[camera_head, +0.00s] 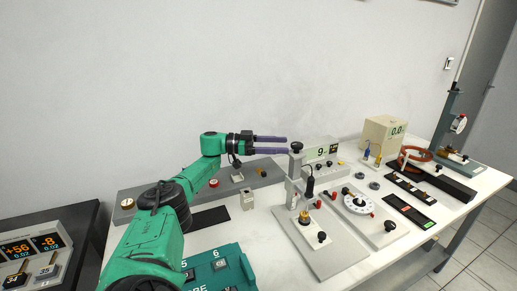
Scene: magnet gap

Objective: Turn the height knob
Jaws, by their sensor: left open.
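A grey post (294,166) stands on a light grey base plate (327,254) on the white table. A black knob (297,146) sits on top of the post; I take it for the height knob, though no label shows. A probe with a black handle (310,187) hangs beside the post. My left gripper (287,145) comes from the left with two purple fingers. It is open and nothing shows between the fingers. Its tips are level with the black knob and just left of it in the picture; I cannot tell whether they touch. My right gripper is out of view.
A meter reading 9 (321,152) stands right behind the post. A green box (217,268) with numbered slots is at the front.

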